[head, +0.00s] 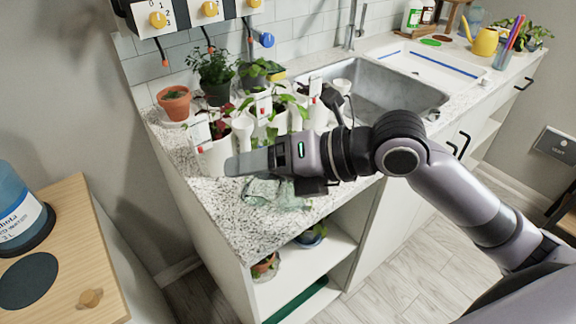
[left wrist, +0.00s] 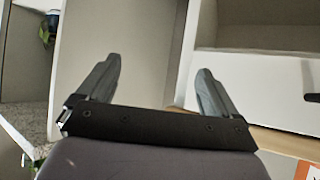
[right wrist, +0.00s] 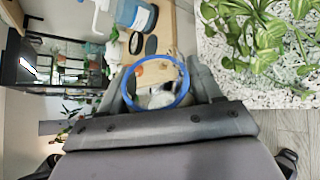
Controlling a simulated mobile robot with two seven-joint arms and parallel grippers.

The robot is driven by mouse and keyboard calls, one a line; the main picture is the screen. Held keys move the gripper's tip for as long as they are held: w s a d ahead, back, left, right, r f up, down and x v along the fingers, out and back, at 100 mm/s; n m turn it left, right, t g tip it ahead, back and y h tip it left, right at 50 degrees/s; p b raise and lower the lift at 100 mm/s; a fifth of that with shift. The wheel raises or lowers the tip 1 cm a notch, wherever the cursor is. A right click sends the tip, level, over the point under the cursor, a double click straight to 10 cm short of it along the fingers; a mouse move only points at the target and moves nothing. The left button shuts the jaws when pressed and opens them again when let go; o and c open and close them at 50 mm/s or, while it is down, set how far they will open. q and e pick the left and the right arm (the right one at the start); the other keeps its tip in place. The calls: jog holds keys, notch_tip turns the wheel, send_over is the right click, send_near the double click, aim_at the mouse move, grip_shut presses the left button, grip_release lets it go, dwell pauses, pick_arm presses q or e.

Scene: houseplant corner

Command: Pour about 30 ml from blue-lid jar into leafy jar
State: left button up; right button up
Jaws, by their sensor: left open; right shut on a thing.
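In the right wrist view a clear round jar with a blue rim (right wrist: 133,66) sits between the fingers of my right gripper (right wrist: 155,88). The gripper is shut on it; something pale shows inside. In the head view my right gripper (head: 235,164) is over the near part of the counter, close in front of the white pots, and I cannot make out the held jar there. My left gripper (left wrist: 160,66) is open and empty, facing pale cabinet panels. I cannot tell which container is the leafy jar.
Potted plants crowd the counter: a terracotta pot (head: 174,104), a dark-potted plant (head: 214,92) and several white pots. A green cloth (head: 268,194) lies near the front edge. The sink (head: 385,92) is behind. A wooden-topped stand (head: 75,225) with a large blue bottle (head: 15,205) is left.

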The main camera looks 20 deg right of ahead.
jog(key=shift+r, duration=0.2)
jog(key=shift+f+n+t+h+b, duration=0.3)
jog(key=shift+n, duration=0.1)
jog(key=shift+f+n, duration=0.15)
jog(key=shift+n, duration=0.15)
jog(key=shift+s+a+f+n+t+h, duration=0.45)
jog(key=shift+n+t+h, duration=0.2)
jog(key=shift+n, duration=0.25)
jog(key=shift+s+a+f+t+b, duration=0.1)
jog(key=shift+a+f+t+b, duration=0.05)
jog(key=shift+f+t+b, duration=0.2)
jog(key=shift+n+t+h, duration=0.45)
jog(key=shift+n+t, duration=0.05)
jog(key=shift+n, duration=0.4)
jog(key=f+b, duration=0.3)
jog(key=f, duration=0.1)
jog(key=shift+s+a, duration=0.3)
jog(key=shift+s+a+f+n+b, duration=0.1)
jog(key=shift+f+n+b, duration=0.3)
jog(key=shift+f+b, duration=0.45)
jog(key=shift+f+t, duration=0.15)
jog(key=shift+t, duration=0.25)
